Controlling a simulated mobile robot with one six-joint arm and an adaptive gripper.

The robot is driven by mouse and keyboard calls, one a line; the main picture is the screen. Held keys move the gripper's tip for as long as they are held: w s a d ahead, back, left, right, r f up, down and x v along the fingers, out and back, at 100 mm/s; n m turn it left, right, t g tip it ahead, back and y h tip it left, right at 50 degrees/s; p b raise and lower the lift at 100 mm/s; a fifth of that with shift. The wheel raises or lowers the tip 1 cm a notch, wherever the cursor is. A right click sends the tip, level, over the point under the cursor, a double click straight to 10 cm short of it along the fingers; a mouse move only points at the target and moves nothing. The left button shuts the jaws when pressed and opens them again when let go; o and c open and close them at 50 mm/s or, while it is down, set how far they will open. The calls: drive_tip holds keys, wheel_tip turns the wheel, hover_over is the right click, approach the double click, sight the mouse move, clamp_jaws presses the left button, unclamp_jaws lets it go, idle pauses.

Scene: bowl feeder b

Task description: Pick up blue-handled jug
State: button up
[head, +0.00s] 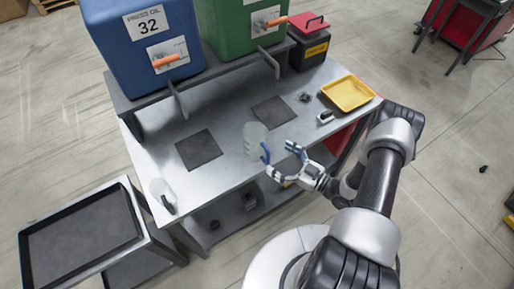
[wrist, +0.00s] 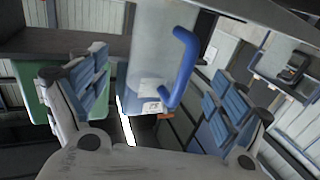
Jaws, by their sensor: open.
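The blue-handled jug (head: 254,138) is a clear, see-through container standing upright on the metal bench, between the two dark mats. Its blue handle (head: 265,153) faces my gripper. My gripper (head: 281,160) is open and empty, just to the right of the jug with its fingers pointing toward the handle. In the wrist view the jug (wrist: 155,60) and its blue handle (wrist: 182,68) show ahead between the spread blue-padded fingers (wrist: 150,105). I cannot tell whether any finger touches the handle. A second clear jug with a dark handle (head: 162,194) stands at the bench's front left corner.
A blue tank marked 32 (head: 130,75) and a green tank (head: 235,40) with orange-handled taps stand on a raised shelf behind. A yellow tray (head: 374,98) and small dark items lie at the right. Dark mats (head: 216,148) and (head: 289,110) flank the jug.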

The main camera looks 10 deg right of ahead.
sight(258, 144)
drive_tip(key=b+x, duration=0.1)
drive_tip(key=x, duration=0.8)
drive_tip(key=shift+w+a, duration=0.1)
drive_tip(key=shift+w, duration=0.25)
drive_tip(key=shift+r, duration=0.1)
drive_tip(key=shift+c, duration=0.5)
drive_tip(key=c, duration=1.1)
